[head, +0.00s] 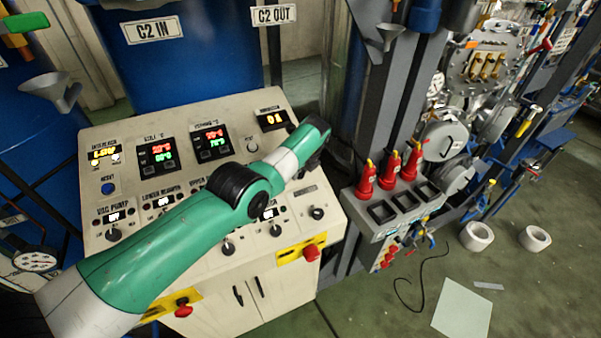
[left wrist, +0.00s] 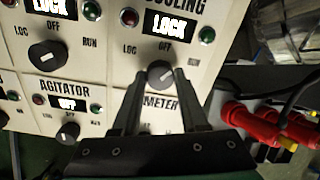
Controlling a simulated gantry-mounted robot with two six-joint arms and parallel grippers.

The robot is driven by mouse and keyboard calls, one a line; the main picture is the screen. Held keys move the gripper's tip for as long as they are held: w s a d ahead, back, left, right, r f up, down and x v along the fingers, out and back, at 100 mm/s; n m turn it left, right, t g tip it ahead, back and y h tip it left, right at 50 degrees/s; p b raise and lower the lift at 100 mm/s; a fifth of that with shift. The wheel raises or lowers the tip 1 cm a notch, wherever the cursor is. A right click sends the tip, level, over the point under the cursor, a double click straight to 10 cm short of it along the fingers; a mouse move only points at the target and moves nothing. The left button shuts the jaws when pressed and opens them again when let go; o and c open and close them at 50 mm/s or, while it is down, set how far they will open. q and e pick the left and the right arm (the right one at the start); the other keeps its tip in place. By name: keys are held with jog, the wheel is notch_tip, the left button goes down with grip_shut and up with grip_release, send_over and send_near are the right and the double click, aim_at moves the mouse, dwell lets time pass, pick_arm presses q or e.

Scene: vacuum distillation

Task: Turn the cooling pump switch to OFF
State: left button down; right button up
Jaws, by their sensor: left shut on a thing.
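The cooling pump switch (left wrist: 160,72) is a round black knob in the left wrist view, below a lit LOCK display (left wrist: 169,24) and a partly cut-off COOLING label. LOC is printed to its left and OFF above it. My left gripper (left wrist: 159,77) is shut on this knob, one finger at each side. The direction of the knob's pointer is hard to make out. In the head view my left arm reaches across the control panel (head: 140,135) to its right side and hides the switch. My right gripper is not in view.
An agitator knob (left wrist: 68,133) and another black knob (left wrist: 46,55) sit left of the gripper. Several red and yellow fittings (head: 366,180) stand beside the panel's right edge. A red button on a yellow plate (head: 311,252) is on the cabinet front.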

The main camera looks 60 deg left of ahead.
pick_arm(q)
jog(key=n+b, duration=0.1)
jog(key=n, duration=0.1)
jog(key=n+b, duration=0.1)
jog(key=shift+f+n, duration=0.2)
jog(key=shift+n, duration=0.2)
jog(key=shift+r+n+b, duration=0.1)
jog(key=shift+n+b, duration=1.2)
jog(key=shift+n, duration=0.6)
jog(key=shift+c, duration=2.2)
grip_release()
jog(key=shift+r, duration=0.1)
